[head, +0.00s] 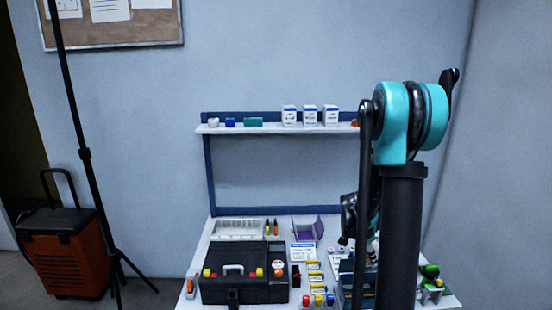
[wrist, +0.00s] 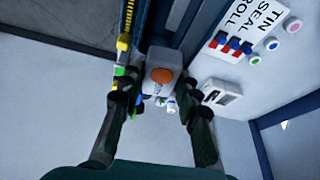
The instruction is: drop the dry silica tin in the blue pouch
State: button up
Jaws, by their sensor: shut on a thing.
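In the wrist view my gripper (wrist: 157,100) has its two dark fingers on either side of a pale grey, rounded tin (wrist: 161,60) with an orange round spot. It is shut on this tin; no silica label can be read. In the head view the dark gripper (head: 347,238) hangs low over the right half of the table, partly hidden by my arm, and the tin cannot be made out there. A violet-blue open holder (head: 308,230) stands at the table's back middle; I cannot tell if it is the blue pouch.
A black toolbox (head: 243,285) fills the table's front left, with a white tray (head: 238,229) behind it. Several small coloured items stand near the middle. A shelf (head: 265,128) with white boxes is behind. The wrist view shows a "TIN SEAL ROLL" card (wrist: 250,28).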

jog(key=shift+f, duration=0.35)
jog(key=o, duration=1.1)
jog(key=shift+o, duration=0.2)
jog(key=v, duration=1.2)
jog(key=shift+s, duration=0.1)
jog(key=s+a+f+n+t+y, duration=0.1)
jog(key=s+a+f+n+y, duration=0.1)
jog(key=s+a+n, duration=0.3)
jog(key=s+a+f+n+t+y, duration=0.2)
jog(key=s+a+f+n, duration=0.2)
jog(key=s+n, duration=0.7)
jog(key=shift+s+a+t+y, duration=0.3)
jog(key=shift+s+a, duration=0.35)
jog(key=shift+s, duration=0.5)
